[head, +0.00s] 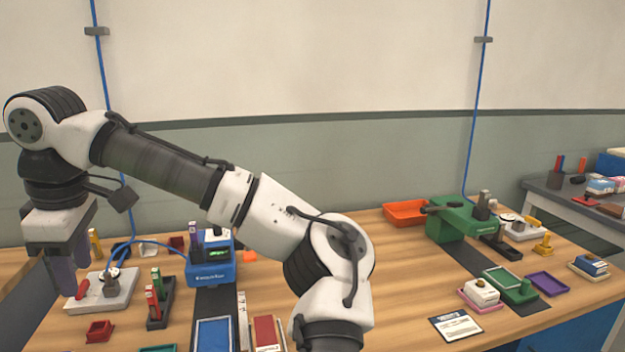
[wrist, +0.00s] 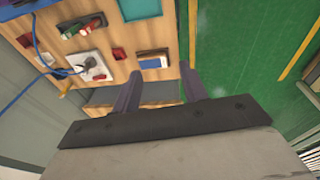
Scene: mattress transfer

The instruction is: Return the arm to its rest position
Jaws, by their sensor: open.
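My gripper (head: 70,268) is at the left in the head view, fingers pointing down, by the table's left end. It is raised in front of a grey block with a red-handled tool (head: 92,290). In the wrist view my gripper (wrist: 160,90) has its two dark purple fingers spread apart with nothing between them. Below it lie the table edge and a green floor (wrist: 235,60). My arm stretches across the head view from lower middle to upper left, with its elbow raised over the table.
A blue machine (head: 210,262) stands on the wooden table (head: 395,275) at left centre. A green machine (head: 458,220) and an orange tray (head: 405,212) stand at the right. Small trays, a white card (head: 455,325) and holders are spread about. Blue cables hang along the wall.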

